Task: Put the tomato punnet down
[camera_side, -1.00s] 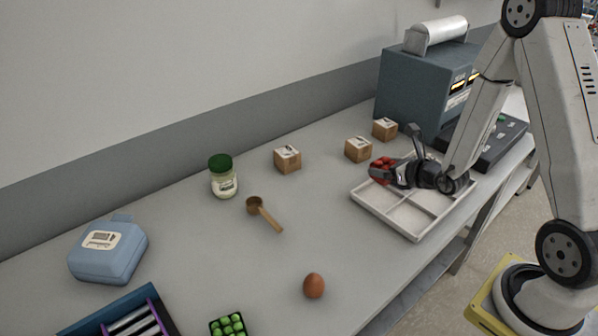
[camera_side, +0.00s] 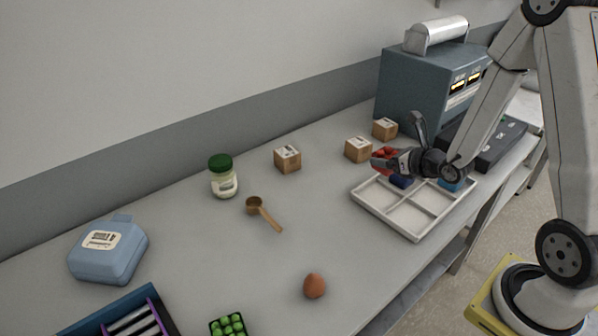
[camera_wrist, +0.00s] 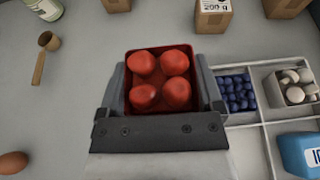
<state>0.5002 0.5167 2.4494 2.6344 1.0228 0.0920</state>
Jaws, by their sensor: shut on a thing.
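The tomato punnet (camera_side: 384,154), a red tub with several red tomatoes, is held in my gripper (camera_side: 390,163) at the back corner of the tray in the side view. In the wrist view the tomato punnet (camera_wrist: 160,79) sits upright between the two fingers of my gripper (camera_wrist: 163,88). The white divided tray (camera_side: 419,233) lies below and partly behind my gripper. In the wrist view the tray (camera_wrist: 253,145) is to the right of the punnet. The punnet appears raised; its underside is hidden.
Blueberries (camera_wrist: 236,93), mushrooms (camera_wrist: 293,88) and a blue carton (camera_wrist: 301,153) occupy tray compartments. The two front compartments look empty in the side view. A cardboard box (camera_side: 358,149) stands close behind the punnet. A wooden scoop (camera_side: 262,213) and an egg (camera_side: 314,286) lie on open table.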

